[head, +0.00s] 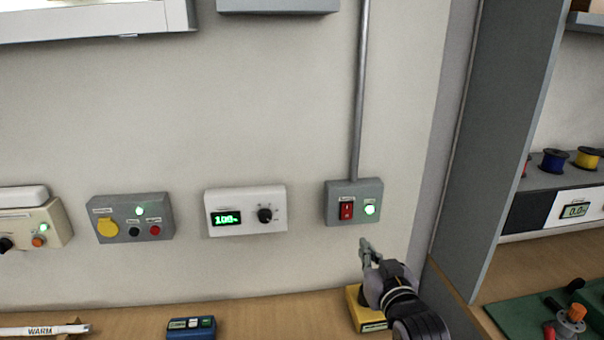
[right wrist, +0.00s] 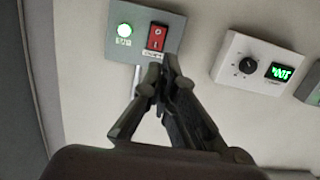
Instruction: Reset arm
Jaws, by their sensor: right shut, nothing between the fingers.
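My right gripper (head: 365,247) is shut and empty, just below the grey switch box (head: 335,188) on the wall. That box carries a red rocker switch (head: 347,209) and a lit green lamp (head: 370,209). In the right wrist view my right gripper (right wrist: 164,75) points up at the box, its tips close under the red switch (right wrist: 156,37) in the picture. I cannot tell whether they touch it. The green lamp (right wrist: 125,30) also glows there. My left gripper is not in view.
A white box (head: 245,194) with a green display and black knob hangs left of the switch box. Farther left is a grey box (head: 157,232) with yellow, black and red parts. A yellow object (head: 356,308) sits below my right gripper. A grey upright panel (head: 490,150) stands to the right.

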